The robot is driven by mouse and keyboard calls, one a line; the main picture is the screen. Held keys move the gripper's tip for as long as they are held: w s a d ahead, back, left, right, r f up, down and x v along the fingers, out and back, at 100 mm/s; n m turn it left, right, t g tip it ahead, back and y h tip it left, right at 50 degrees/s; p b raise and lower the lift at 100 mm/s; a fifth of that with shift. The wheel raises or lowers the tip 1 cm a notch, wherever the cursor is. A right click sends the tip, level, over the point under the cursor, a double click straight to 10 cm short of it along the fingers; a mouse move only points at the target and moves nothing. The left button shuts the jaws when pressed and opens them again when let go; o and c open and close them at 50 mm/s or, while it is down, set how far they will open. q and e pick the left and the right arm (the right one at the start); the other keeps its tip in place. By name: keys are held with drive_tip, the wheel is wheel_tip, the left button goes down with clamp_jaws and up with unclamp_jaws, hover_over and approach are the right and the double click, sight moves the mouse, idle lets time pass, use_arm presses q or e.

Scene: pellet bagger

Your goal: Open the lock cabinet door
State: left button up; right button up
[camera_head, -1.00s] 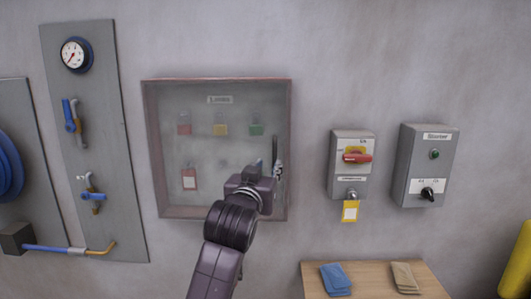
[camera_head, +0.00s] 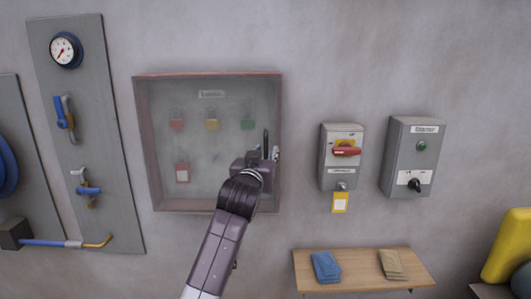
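The lock cabinet (camera_head: 143,140) is a shallow wall box with a reddish rim and a clear door that looks closed. Through the door I see red, yellow and green padlocks (camera_head: 212,120) and a red-and-white tag (camera_head: 182,172) below them. A dark upright handle (camera_head: 265,143) shows at the door's right side. My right gripper is out of view.
Right of the cabinet are a switch box with a red handle (camera_head: 346,151) and yellow tag (camera_head: 340,203), and a starter box (camera_head: 412,158). Below, a wooden shelf (camera_head: 360,268) holds blue and tan cloths. A grey panel with gauge and valves (camera_head: 85,130) stands left.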

use_arm(q)
clamp_jaws()
drive_tip(key=shift+s, duration=0.1)
